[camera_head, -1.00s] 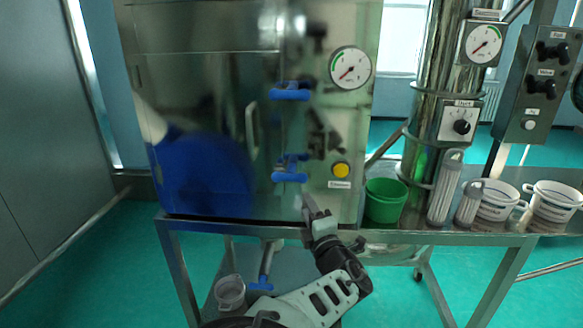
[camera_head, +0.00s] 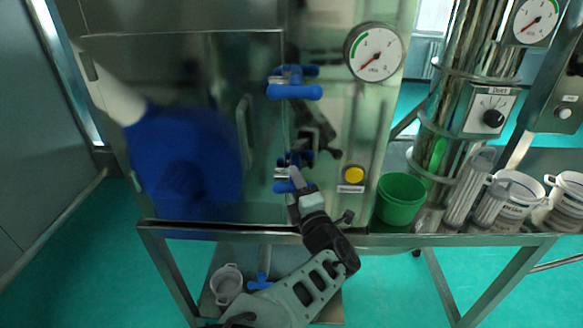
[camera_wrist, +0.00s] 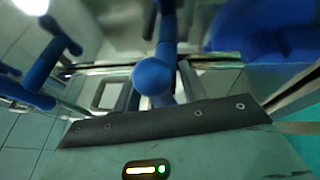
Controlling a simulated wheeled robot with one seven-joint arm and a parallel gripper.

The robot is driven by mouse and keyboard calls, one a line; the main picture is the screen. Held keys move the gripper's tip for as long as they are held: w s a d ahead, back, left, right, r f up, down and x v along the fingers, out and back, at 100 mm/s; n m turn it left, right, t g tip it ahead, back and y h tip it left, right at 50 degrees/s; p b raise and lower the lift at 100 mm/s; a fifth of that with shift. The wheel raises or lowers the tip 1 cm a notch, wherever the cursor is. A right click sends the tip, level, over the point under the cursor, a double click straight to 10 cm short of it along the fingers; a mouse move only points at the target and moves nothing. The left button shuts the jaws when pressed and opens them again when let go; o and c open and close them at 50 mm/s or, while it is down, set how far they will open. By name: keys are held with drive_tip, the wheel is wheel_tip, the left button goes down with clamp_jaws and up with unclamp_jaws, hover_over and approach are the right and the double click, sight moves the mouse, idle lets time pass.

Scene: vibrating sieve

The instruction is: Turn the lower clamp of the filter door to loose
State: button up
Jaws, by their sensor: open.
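The lower clamp (camera_head: 281,187) has a blue T-shaped handle on the right edge of the steel filter door (camera_head: 215,70). My gripper (camera_head: 295,178) is open and right at this clamp, covering part of its handle in the head view. In the wrist view the rounded blue end of a clamp handle (camera_wrist: 153,77) is close in front of my gripper, near the picture's middle. Whether the fingers touch it cannot be told. The upper clamp (camera_head: 294,91), also blue, sits higher on the same door edge.
A pressure gauge (camera_head: 373,52) and a yellow button (camera_head: 353,175) are right of the clamps. A green bucket (camera_head: 400,198), clear cylinders and white buckets (camera_head: 515,193) stand along the bench at right. The bench edge (camera_head: 400,239) runs below. Blue shapes on the door are reflections.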

drive_tip(key=shift+w+a, duration=0.1)
drive_tip(key=shift+w, duration=0.2)
drive_tip(key=shift+r, duration=0.1)
drive_tip(key=c, duration=0.9)
drive_tip(key=shift+o, duration=0.2)
